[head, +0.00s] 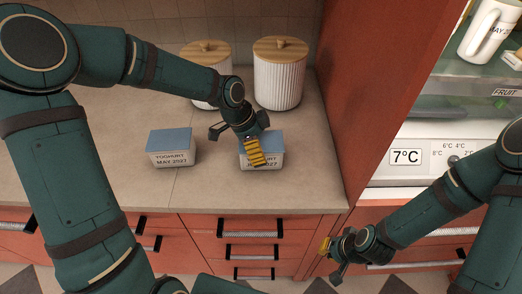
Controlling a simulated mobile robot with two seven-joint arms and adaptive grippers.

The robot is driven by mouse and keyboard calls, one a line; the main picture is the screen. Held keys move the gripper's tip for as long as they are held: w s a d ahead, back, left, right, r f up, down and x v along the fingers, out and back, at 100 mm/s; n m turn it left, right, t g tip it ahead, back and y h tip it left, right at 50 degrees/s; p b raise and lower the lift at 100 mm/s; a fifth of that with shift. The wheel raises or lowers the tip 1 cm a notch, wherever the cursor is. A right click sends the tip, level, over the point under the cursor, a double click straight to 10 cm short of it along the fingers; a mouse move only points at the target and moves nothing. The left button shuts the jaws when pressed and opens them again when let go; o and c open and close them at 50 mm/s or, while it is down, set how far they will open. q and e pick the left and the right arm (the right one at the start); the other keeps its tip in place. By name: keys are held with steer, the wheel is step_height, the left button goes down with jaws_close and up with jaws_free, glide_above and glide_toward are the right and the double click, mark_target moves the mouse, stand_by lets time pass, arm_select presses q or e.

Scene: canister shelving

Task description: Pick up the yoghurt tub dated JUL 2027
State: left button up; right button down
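A yoghurt tub (274,162) with a blue lid stands on the counter in the middle of the head view. Its label starts with a J and ends in 27; the middle is hidden by my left gripper (257,153). The gripper's yellow finger pads overlap the tub's front and lid from above. I cannot tell whether they touch it or how far apart they are. Another yoghurt tub (171,149), blue-lidded and labelled MAY 2027, stands apart to the left. My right gripper (325,247) is low at the right, before the drawers, away from both tubs; its opening is unclear.
Two white ribbed canisters with wooden lids (279,76) (205,70) stand behind, against the tiled wall. A red cabinet panel (380,85) bounds the counter on the right. Beyond it is an open fridge (440,140) showing 7°C and a white jug (487,32). The counter (218,186) between the tubs is clear.

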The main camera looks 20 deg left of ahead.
arm_select(q)
steer(key=c, duration=0.9)
